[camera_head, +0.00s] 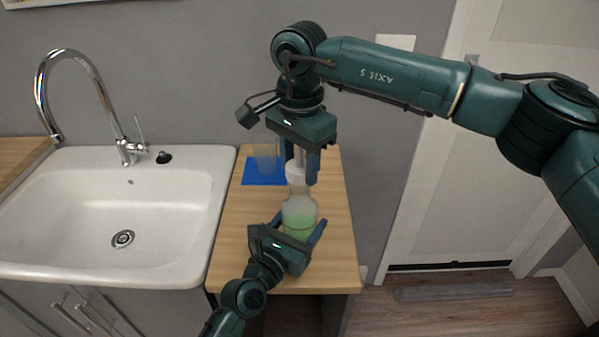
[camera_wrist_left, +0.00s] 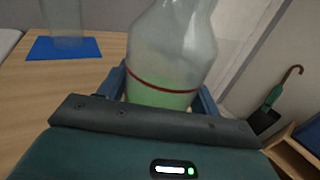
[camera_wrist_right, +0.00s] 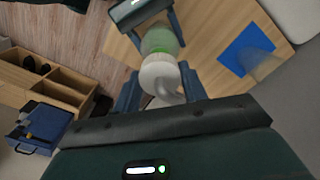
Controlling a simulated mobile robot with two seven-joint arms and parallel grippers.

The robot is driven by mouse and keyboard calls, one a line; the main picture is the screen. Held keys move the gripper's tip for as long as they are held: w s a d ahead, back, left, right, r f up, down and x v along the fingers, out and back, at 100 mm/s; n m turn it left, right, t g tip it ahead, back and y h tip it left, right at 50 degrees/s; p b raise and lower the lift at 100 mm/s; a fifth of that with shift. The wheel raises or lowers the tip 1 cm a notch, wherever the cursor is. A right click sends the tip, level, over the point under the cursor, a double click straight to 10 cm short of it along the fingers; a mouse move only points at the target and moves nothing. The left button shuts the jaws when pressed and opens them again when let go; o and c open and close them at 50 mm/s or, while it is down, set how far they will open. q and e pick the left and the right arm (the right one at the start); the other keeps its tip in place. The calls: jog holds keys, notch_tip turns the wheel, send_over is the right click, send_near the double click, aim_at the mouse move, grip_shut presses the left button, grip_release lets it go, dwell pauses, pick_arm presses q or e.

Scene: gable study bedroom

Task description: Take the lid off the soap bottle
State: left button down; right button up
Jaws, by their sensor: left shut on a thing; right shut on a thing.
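The soap bottle (camera_head: 299,217) is clear with green liquid and stands upright on the wooden counter. My left gripper (camera_head: 297,228) is shut on its lower body, and the left wrist view shows the bottle (camera_wrist_left: 172,55) between the fingers. The white pump lid (camera_head: 295,175) is at the bottle's top. My right gripper (camera_head: 300,168) comes from above and is shut on the lid, which also shows between its fingers in the right wrist view (camera_wrist_right: 160,74). I cannot tell whether the lid is seated or slightly raised.
A clear glass (camera_head: 265,153) stands on a blue mat (camera_head: 263,179) behind and left of the bottle. A white sink (camera_head: 170,200) with a chrome tap (camera_head: 95,75) is left of the wooden counter (camera_head: 235,225). A grey wall is behind.

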pick_arm(q)
jog(key=shift+c, duration=1.2)
grip_release()
